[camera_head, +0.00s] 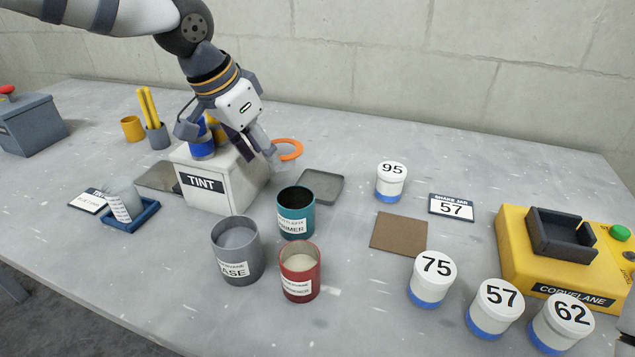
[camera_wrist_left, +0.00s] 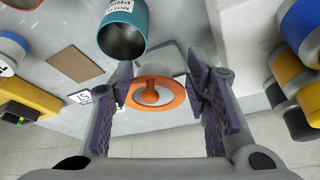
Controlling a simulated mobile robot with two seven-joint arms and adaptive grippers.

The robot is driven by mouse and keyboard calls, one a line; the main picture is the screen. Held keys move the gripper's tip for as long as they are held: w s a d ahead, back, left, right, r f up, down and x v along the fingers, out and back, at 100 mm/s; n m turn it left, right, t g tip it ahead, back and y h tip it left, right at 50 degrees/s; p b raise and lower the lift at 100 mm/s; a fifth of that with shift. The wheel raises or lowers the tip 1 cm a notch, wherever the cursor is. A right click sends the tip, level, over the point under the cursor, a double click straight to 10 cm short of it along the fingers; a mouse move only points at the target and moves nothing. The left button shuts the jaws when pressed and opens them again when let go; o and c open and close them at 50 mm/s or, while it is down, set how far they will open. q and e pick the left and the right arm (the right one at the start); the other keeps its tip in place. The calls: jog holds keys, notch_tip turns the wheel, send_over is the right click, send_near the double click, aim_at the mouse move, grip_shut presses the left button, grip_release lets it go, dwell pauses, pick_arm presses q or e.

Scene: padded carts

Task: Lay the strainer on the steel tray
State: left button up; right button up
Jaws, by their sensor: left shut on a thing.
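The strainer, an orange ring with a handle stub (camera_head: 289,149), is held by my left gripper (camera_head: 262,153) above the table, behind the paint cans. In the left wrist view the strainer (camera_wrist_left: 172,88) sits between the two purple-padded fingers (camera_wrist_left: 160,85), which are shut on it. The steel tray (camera_head: 321,186), a flat grey square with a low rim, lies on the table in front and to the right of the strainer. It looks empty. The tray also shows partly behind the strainer in the left wrist view (camera_wrist_left: 172,60).
The white TINT box (camera_head: 205,192) stands left of the tray. A teal can (camera_head: 296,222), a grey can (camera_head: 236,262) and a red can (camera_head: 300,280) stand in front. A brown mat (camera_head: 399,233), a numbered jar (camera_head: 391,182) and a yellow machine (camera_head: 515,265) are right.

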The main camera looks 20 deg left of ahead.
pick_arm(q)
jog(key=w+d+f+b, duration=0.1)
jog(key=w+f, duration=0.1)
jog(key=w+d+f, duration=0.1)
jog(key=w+f, duration=0.2)
jog(key=w+d+f+b, duration=0.1)
jog(key=w+f, duration=0.1)
jog(key=w, duration=0.1)
jog(key=shift+w+f+b, duration=0.1)
jog(key=shift+f+b, duration=0.2)
jog(key=shift+w+d+f, duration=0.2)
jog(key=shift+w+f, duration=0.2)
jog(key=shift+w, duration=0.2)
jog(key=f, duration=0.3)
jog(key=shift+w+f, duration=0.15)
jog(key=shift+w, duration=0.05)
pick_arm(e)
jog(key=shift+g, duration=0.9)
jog(key=s+f, duration=0.4)
pick_arm(q)
jog(key=o, duration=1)
jog(key=shift+f, duration=0.1)
jog(key=shift+o, duration=0.2)
